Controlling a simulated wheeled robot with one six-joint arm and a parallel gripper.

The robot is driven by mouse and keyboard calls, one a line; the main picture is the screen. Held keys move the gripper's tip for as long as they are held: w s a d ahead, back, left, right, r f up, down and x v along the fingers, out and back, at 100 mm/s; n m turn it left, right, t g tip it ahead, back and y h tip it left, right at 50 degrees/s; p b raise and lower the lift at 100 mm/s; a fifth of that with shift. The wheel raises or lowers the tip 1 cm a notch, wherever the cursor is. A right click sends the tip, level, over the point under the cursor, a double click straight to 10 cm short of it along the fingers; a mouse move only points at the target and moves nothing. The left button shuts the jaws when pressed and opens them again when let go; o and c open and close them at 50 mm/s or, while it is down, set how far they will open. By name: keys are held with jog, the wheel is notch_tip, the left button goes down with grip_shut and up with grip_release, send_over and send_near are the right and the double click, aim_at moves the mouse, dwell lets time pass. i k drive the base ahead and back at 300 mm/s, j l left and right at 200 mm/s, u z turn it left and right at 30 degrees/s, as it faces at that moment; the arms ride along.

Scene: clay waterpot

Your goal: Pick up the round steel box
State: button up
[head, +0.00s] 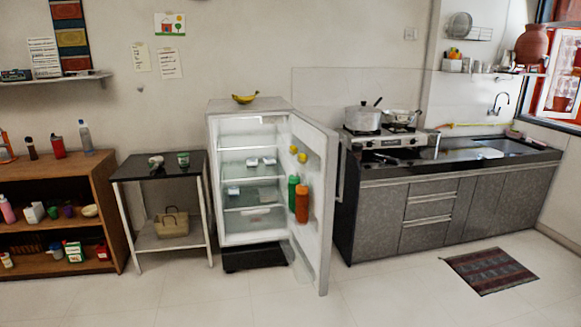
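I cannot pick out a round steel box with certainty. A small grey and white item (156,161) lies on the black-topped side table, also unclear. A steel pot (362,117) and a pan (401,116) sit on the gas stove. My gripper is not in view.
The fridge (250,150) stands with its door (317,190) swung open toward me. The side table (133,168) and a wooden shelf (85,168) are on the left. The kitchen counter (350,191) fills the right. A rug (489,270) lies on otherwise clear front floor.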

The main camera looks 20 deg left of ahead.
aim_at(161, 160)
jog(key=u, duration=1.5)
